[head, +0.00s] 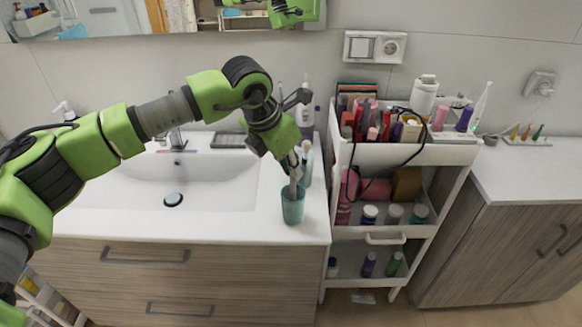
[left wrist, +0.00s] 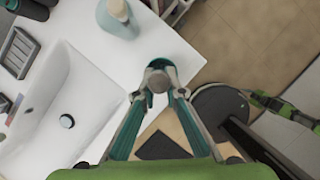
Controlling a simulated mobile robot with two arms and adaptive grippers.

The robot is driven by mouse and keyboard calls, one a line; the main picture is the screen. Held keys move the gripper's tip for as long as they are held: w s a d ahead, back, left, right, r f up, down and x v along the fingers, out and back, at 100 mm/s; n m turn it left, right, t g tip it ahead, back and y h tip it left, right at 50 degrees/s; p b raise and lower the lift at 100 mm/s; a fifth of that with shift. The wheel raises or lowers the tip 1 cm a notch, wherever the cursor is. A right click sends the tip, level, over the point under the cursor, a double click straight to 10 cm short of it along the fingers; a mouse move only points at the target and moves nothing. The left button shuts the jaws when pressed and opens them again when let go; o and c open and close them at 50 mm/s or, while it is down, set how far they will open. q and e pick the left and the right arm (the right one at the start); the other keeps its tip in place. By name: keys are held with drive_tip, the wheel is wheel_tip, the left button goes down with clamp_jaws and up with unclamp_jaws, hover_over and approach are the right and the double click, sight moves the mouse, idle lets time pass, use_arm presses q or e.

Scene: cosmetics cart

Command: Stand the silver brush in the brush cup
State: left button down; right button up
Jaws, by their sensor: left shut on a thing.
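The brush cup (head: 292,208) is a teal tumbler upright near the front right corner of the white washbasin counter. My left gripper (head: 293,166) points down just above it and is shut on the silver brush (head: 293,188). The brush is roughly upright, with its lower end at the cup's mouth, seemingly inside it. In the left wrist view, the round grey end of the brush (left wrist: 158,82) sits between the fingertips (left wrist: 158,76), with the cup's teal rim (left wrist: 152,62) behind. The cup hides the brush's lowest part. My right gripper is not in view.
Bottles (head: 304,118) stand on the counter close behind my left gripper. The basin (head: 215,185) lies left of the cup. A white cart (head: 400,154) filled with cosmetics stands to the right. The counter's front edge is close to the cup.

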use_arm(q)
drive_tip(key=shift+f, duration=0.2)
drive_tip(key=c, duration=2)
unclamp_jaws()
drive_tip(key=shift+r, duration=0.1)
drive_tip(key=v, duration=1.1)
drive_tip(key=shift+s+a+r, duration=0.15)
drive_tip(key=shift+s+r, duration=0.05)
drive_tip(key=shift+r, duration=0.15)
